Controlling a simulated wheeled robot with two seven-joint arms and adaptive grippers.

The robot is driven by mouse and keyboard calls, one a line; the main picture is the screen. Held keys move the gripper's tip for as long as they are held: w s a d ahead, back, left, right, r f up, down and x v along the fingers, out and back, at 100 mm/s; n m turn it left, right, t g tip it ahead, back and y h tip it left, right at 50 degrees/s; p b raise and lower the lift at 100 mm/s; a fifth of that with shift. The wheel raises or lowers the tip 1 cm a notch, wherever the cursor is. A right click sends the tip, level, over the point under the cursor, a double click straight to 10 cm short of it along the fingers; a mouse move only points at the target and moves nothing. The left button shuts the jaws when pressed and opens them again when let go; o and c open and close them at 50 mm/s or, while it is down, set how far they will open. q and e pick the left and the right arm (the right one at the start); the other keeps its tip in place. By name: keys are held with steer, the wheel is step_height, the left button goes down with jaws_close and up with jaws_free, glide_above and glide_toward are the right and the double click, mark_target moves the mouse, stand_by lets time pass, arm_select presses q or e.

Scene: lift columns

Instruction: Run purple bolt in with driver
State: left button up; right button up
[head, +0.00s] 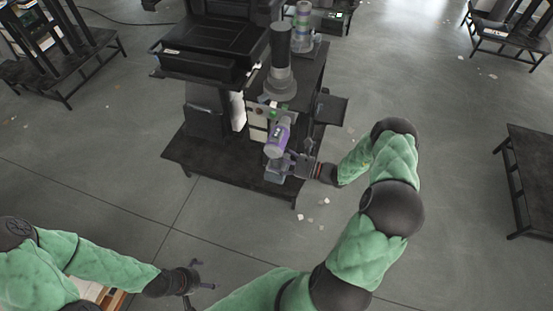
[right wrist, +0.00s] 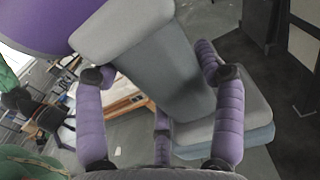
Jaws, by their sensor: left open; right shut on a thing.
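The driver (head: 275,149) is purple and grey, in front of the lift column's button panel in the head view. My right gripper (head: 288,163) is shut on its grey handle. In the right wrist view the purple-padded fingers lie on both sides of the grey handle (right wrist: 165,75), with the purple body at upper left. The driver's upper end is close to the panel; I cannot tell whether it touches anything. The purple bolt cannot be made out. My left gripper (head: 205,277) is open and empty at the bottom of the head view, far from the column.
The button panel (head: 257,121) is on the column's dark stand. A dark base plate (head: 220,172) spreads below. A grey cylinder (head: 280,84) stands above the panel. Another dark bench (head: 532,170) is at the far right. The floor between is mostly clear, with small scraps.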

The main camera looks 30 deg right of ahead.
steer(key=shift+w+d+r, duration=0.15)
steer(key=shift+w+d, duration=0.05)
steer(key=shift+d, duration=0.1)
stand_by(0.8)
steer(key=shift+s+a+p, duration=0.55)
steer(key=shift+s+a, duration=0.3)
steer(key=shift+a, duration=0.15)
steer(key=shift+s+a+p, duration=0.55)
steer(key=shift+s+a, duration=0.25)
steer(key=shift+a, duration=0.2)
steer(key=shift+s+a+p, duration=0.75)
steer(key=shift+s+a, duration=0.55)
steer(key=shift+a, duration=0.2)
